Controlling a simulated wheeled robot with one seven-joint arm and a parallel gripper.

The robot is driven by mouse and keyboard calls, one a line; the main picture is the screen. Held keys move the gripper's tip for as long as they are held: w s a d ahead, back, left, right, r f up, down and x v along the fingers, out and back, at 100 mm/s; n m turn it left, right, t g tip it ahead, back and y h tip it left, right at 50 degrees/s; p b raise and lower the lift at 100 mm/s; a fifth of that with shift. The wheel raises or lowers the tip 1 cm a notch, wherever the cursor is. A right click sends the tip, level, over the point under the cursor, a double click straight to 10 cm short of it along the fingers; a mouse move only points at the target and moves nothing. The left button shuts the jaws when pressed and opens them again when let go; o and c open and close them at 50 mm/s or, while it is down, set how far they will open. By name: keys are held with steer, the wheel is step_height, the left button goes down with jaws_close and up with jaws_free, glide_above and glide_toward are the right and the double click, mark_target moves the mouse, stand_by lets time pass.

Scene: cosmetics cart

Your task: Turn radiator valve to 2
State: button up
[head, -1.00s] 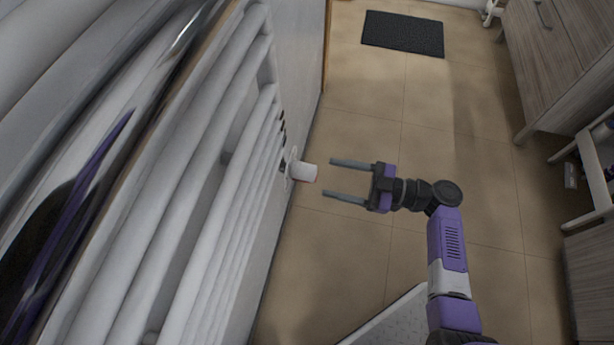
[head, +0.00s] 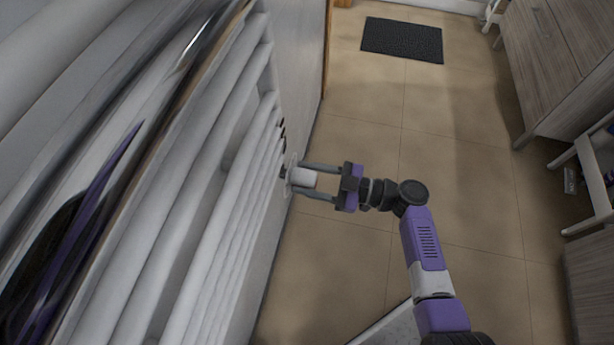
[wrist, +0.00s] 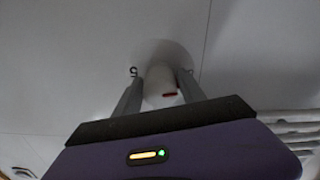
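The white radiator valve knob (head: 303,177) sticks out from the wall at the lower right end of the white radiator (head: 215,190). My gripper (head: 312,180) has one finger on each side of the knob in the head view. In the wrist view, the knob (wrist: 160,84) sits between the fingertips of my gripper (wrist: 158,90), with a red mark on its right side. A dark numeral shows on the pale round plate behind it, left of the knob. The fingers are apart; I cannot tell whether they touch the knob.
A dark mat (head: 402,39) lies on the tiled floor at the back. A wooden cabinet (head: 565,65) and a light shelf frame (head: 590,180) stand along the right.

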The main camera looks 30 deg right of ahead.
jaws_close()
steer(key=shift+m, duration=0.4)
steer(key=m, duration=0.2)
steer(key=shift+m+b, duration=0.4)
steer(key=m, duration=0.4)
steer(key=shift+m, duration=0.3)
steer(key=m+p, duration=0.1)
steer(key=m, duration=0.3)
steer(key=shift+s, duration=0.1)
steer(key=shift+m+p, duration=0.65)
steer(key=shift+m, duration=1.05)
